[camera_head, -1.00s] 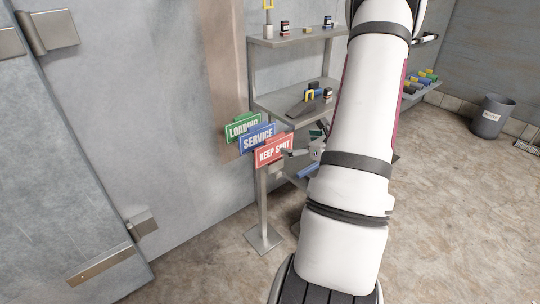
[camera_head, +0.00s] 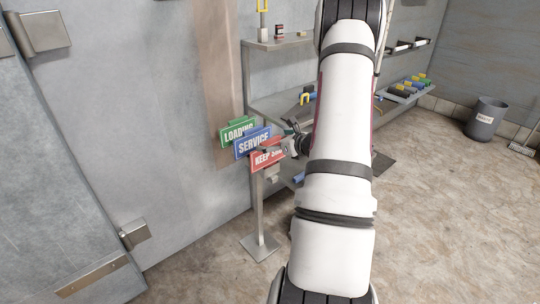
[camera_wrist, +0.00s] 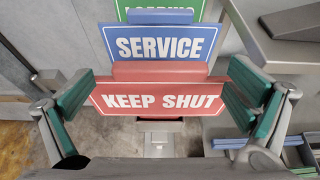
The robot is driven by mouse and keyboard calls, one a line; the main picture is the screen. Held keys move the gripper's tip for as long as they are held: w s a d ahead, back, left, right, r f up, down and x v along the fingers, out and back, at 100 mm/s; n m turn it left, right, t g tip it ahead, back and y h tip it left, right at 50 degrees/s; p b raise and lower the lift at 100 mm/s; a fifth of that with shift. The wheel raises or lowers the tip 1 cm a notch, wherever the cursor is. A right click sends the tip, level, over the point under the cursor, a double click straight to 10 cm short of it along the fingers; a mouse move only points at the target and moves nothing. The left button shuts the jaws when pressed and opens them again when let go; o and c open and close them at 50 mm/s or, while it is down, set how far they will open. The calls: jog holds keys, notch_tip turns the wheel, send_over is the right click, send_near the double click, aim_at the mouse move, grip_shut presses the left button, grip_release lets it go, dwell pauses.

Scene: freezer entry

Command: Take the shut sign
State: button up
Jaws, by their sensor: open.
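The red KEEP SHUT sign (camera_head: 266,160) is the front one of three signs on a metal stand (camera_head: 261,215). In the wrist view the red sign (camera_wrist: 160,98) lies between the two green-padded fingers of my gripper (camera_wrist: 160,100). The fingers are open, one near each end of the sign; whether they touch it I cannot tell. The blue SERVICE sign (camera_wrist: 160,46) is just behind it, and the green LOADING sign (camera_wrist: 160,8) is behind that, mostly cut off. In the head view my gripper (camera_head: 285,150) is at the red sign's right side, partly hidden by my arm.
A wall shelf unit (camera_head: 280,44) with small items stands behind the stand, close to my gripper. A steel door (camera_head: 60,180) is at the left. A grey bin (camera_head: 485,120) stands at the far right.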

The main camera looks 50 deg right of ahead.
jog(key=c, duration=1.7)
jog(key=shift+o, duration=0.2)
jog(key=shift+r, duration=0.1)
